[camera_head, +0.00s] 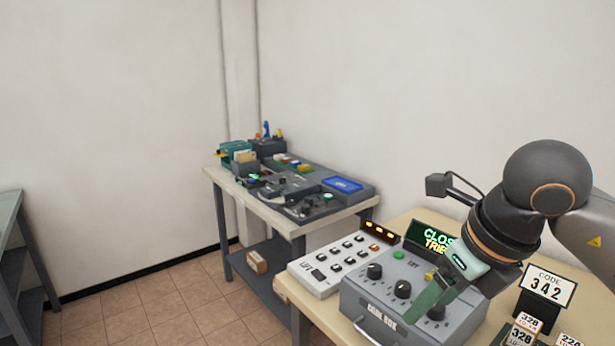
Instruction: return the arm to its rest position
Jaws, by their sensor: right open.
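My right arm comes in from the right edge. My right gripper (432,298) hangs over the grey code box (372,296), with its green fingers close above the knobs on the box's top. I cannot tell whether they touch a knob. The gripper is open and I see nothing held in it. The code box has black knobs, a green button and a front handle. Behind it a display (428,238) with green and yellow text is partly hidden by my arm. My left gripper is not in view.
A white keypad panel (322,284) stands left of the box. A "CODE 342" sign (547,287) and small number cards (522,332) stand to the right, near my arm. A second table (268,212) with devices stands at the back wall. The tiled floor at left is open.

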